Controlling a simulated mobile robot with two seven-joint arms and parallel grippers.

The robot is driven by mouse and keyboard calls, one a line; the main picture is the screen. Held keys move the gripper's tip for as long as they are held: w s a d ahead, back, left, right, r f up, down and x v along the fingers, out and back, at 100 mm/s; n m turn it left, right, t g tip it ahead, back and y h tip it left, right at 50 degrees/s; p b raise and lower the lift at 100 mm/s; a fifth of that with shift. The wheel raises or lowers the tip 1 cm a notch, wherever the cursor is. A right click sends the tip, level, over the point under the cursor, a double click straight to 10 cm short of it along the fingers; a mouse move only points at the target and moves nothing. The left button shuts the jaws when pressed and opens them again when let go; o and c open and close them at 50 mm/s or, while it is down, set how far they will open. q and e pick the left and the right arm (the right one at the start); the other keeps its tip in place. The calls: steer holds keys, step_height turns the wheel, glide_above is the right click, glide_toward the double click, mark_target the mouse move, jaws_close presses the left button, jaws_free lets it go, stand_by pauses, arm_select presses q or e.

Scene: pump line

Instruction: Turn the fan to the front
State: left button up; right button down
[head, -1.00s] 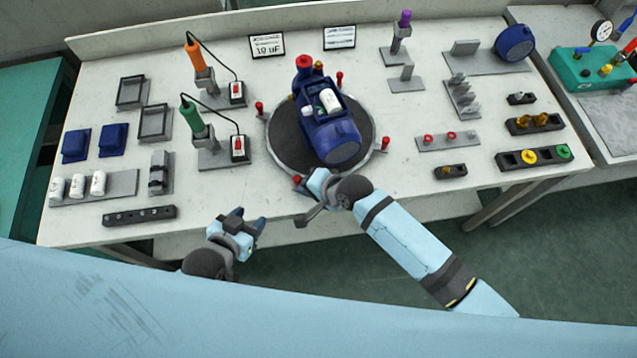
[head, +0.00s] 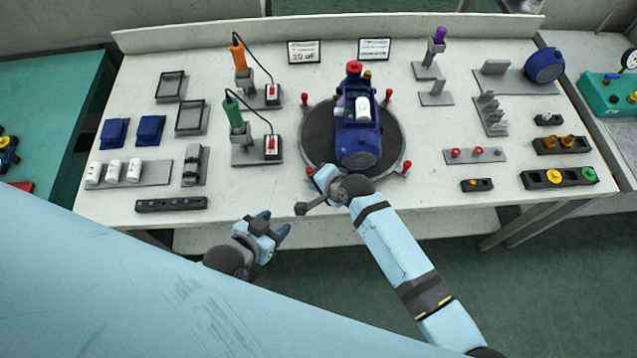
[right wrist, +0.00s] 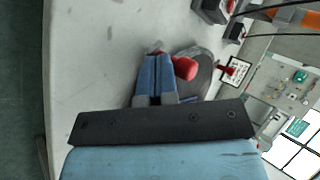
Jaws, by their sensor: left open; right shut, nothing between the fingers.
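The blue pump (head: 358,125) lies on the dark round turntable (head: 318,135) at the table's middle front. Its large round blue end (head: 358,154) faces the front edge and its red cap (head: 354,67) faces the back. Red-knobbed pegs stand around the turntable's rim. My right gripper (head: 318,180) is at the rim's front, beside a red peg. In the right wrist view its fingers (right wrist: 155,68) are shut and empty, with a red knob (right wrist: 185,68) close beside them; contact is unclear. My left gripper (head: 275,224) is open and empty, in front of the table edge.
Green (head: 233,112) and orange (head: 239,55) corded tools stand left of the turntable. A strip with red rings (head: 475,155) lies to its right. Trays and blue boxes (head: 150,129) sit further left.

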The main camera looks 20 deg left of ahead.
stand_by(0.5)
steer(key=v, duration=1.4)
steer(key=s+d+r+n+h, duration=0.25)
steer(key=s+d, duration=0.35)
steer(key=d, duration=0.5)
steer(key=s+d+r+n+h, duration=0.25)
steer(key=s+d, duration=0.25)
steer(key=d, duration=0.5)
steer(key=s+d+r+n+h, duration=0.25)
steer(key=s+d, duration=0.35)
steer(key=d, duration=0.5)
steer(key=w+a+f+t+y, duration=0.1)
steer(key=w+a+f+t, duration=0.2)
steer(key=f, duration=0.4)
steer(key=w+a+f+t+y, duration=0.1)
steer(key=w+a+f+t, duration=0.2)
steer(key=f, duration=0.4)
steer(key=shift+w+a+t, duration=0.15)
steer(key=shift+a+t, duration=0.25)
steer(key=shift+a, duration=0.25)
steer(key=shift+f+n, duration=0.15)
steer(key=shift+n, duration=0.1)
